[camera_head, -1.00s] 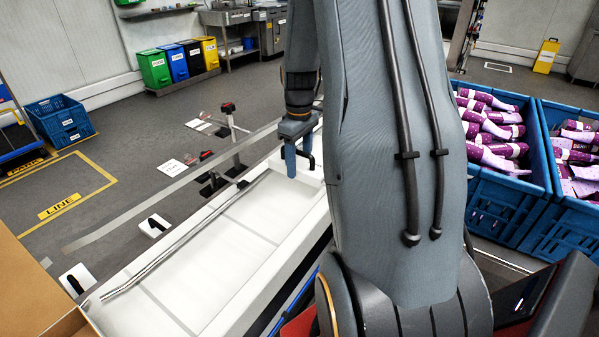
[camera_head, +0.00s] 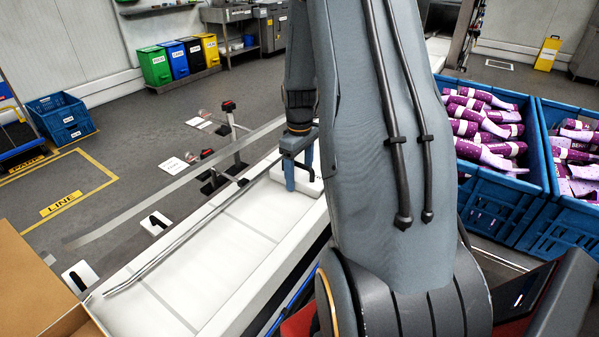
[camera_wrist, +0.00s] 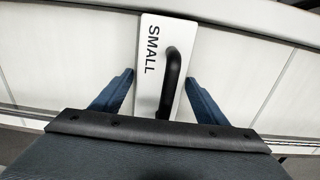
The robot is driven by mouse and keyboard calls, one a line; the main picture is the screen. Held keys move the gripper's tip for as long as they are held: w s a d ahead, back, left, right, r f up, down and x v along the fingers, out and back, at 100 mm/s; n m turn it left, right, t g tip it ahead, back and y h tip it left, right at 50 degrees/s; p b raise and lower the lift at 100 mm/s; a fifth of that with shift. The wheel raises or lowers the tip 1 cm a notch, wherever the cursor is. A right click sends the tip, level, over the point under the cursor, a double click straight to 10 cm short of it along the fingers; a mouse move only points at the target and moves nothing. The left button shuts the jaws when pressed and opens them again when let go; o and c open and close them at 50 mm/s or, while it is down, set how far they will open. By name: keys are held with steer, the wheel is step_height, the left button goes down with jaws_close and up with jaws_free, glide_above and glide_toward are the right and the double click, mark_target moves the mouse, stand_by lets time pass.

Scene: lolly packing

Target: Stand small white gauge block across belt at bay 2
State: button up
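The small white gauge block (camera_wrist: 149,72), marked SMALL and with a black handle (camera_wrist: 170,80), lies below my gripper in the wrist view. My gripper (camera_wrist: 160,78) is open, one blue finger on each side of the block and close to its side edges. A thin gap shows at the left finger; contact at the right one cannot be told. In the head view my gripper (camera_head: 300,176) points down at the far part of the white belt (camera_head: 215,250). The block's white edge (camera_head: 312,188) shows beside the fingers there, partly hidden by them.
A metal rail (camera_head: 190,235) runs along the belt's left side. Beyond it are white pieces with black handles (camera_head: 155,223) and red-knobbed posts (camera_head: 228,108). A cardboard box (camera_head: 35,285) stands at the near left, blue crates of purple bottles (camera_head: 500,200) at right. The near belt is clear.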

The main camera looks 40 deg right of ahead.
mark_target(299, 174)
steer(key=shift+o, duration=0.2)
steer(key=shift+r, duration=0.1)
step_height(299, 174, up, 12)
steer(key=b, duration=0.2)
steer(key=s+a+f+m, duration=0.2)
steer(key=s+a, duration=0.5)
steer(key=a, duration=0.5)
steer(key=s+a+f+m, duration=0.1)
steer(key=s+a+f, duration=0.2)
steer(key=s+a, duration=0.4)
steer(key=a, duration=0.6)
steer(key=shift+s+m+t, duration=0.2)
steer(key=shift+m+t, duration=0.1)
steer(key=shift+m, duration=0.1)
